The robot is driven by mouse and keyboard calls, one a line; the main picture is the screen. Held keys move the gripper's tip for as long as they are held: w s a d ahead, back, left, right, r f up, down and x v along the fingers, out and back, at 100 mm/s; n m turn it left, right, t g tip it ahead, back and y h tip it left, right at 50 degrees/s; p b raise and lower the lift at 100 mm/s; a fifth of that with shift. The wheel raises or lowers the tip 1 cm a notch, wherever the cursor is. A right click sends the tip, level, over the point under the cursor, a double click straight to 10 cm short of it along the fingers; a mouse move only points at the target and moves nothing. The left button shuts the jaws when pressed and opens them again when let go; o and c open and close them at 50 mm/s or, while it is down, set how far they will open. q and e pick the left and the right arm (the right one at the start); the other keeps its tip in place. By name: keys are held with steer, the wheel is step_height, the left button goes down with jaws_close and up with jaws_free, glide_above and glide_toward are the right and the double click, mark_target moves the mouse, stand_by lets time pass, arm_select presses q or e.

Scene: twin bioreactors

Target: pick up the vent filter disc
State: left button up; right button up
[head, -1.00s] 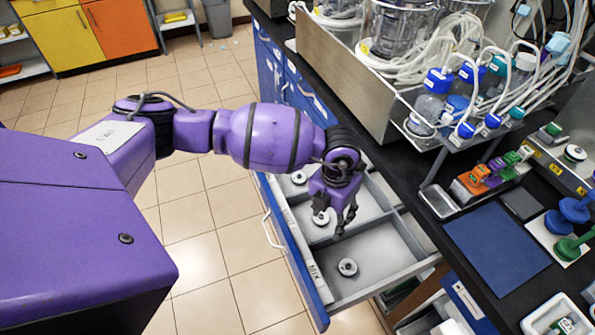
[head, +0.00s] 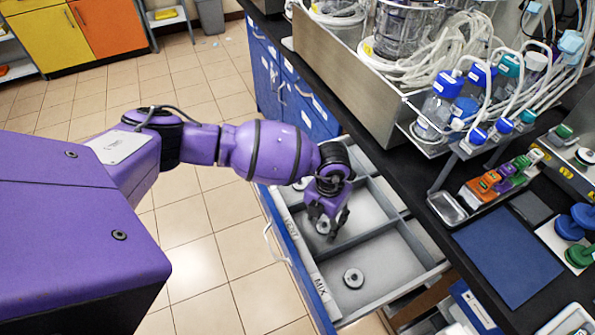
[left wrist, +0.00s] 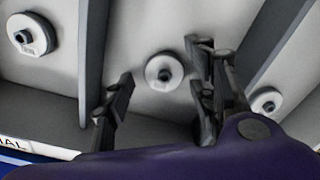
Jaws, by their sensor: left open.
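The vent filter disc (head: 322,227) is a small white disc with a dark hub. It lies in the middle compartment of the open drawer, beside the label that appears to read VENT. In the left wrist view the disc (left wrist: 164,72) lies flat, beyond the fingertips and roughly between them. My left gripper (head: 327,229) points down over this compartment, open and empty, and partly hides the disc in the head view. Its spread fingers (left wrist: 158,80) show in the left wrist view, apart from the disc. My right gripper is not in view.
Similar discs lie in the compartments on either side, one by the MIX label (head: 353,278) and one farther back (head: 302,183). Grey dividers (left wrist: 95,60) separate them. The black counter (head: 410,190) with bottles and tubing (head: 440,105) runs along the drawer's right side.

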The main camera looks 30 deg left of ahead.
arm_select(q)
steer(key=shift+f, duration=0.25)
steer(key=shift+c, duration=0.6)
steer(key=shift+w, duration=0.1)
steer(key=c, duration=0.8)
steer(key=shift+r, duration=0.1)
